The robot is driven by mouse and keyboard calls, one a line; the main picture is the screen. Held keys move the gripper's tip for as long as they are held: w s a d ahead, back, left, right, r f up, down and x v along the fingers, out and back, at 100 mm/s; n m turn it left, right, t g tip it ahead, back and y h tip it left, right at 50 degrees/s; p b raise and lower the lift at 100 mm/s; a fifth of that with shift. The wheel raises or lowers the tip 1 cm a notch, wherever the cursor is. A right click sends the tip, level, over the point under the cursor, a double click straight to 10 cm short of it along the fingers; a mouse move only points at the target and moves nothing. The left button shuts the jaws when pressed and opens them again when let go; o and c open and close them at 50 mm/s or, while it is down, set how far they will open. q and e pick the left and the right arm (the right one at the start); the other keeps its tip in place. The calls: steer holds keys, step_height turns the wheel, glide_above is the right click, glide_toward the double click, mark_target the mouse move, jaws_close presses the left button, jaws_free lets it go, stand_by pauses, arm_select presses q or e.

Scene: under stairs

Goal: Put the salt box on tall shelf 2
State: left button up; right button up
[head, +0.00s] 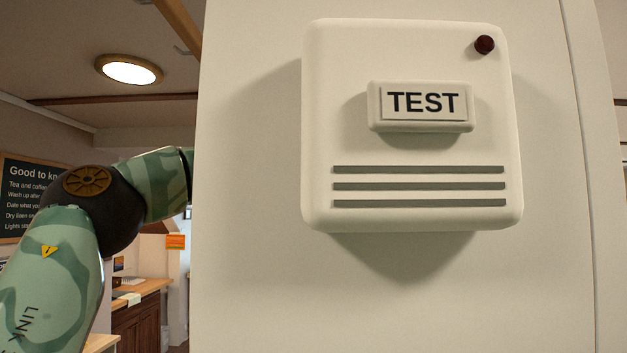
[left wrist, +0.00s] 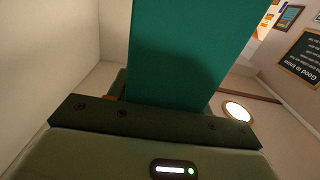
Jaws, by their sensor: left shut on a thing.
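In the left wrist view a plain teal box, taken to be the salt box (left wrist: 185,50), stands out from my left gripper (left wrist: 155,122). No label shows on the face in view. My left gripper is shut on it, though its fingertips are mostly hidden. In the head view my left arm reaches in from the left and passes behind the edge of a pale panel, so that gripper and the box are hidden there. My right gripper is in neither view. I cannot make out tall shelf 2 in either view.
The pale panel (head: 255,290) fills most of the head view up close, bearing a white alarm box (head: 415,210) with a TEST button. A wooden counter (head: 140,292) and a dark notice board (head: 25,195) are at far left. A pale wall (left wrist: 45,60) is beside the held box.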

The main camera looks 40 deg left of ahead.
arm_select(q)
steer(key=shift+w+d, duration=0.2)
steer(key=o, duration=1.3)
steer(key=shift+s+f, duration=0.1)
steer(key=shift+o, duration=0.2)
steer(key=b+v, duration=0.5)
steer(key=v, duration=0.7)
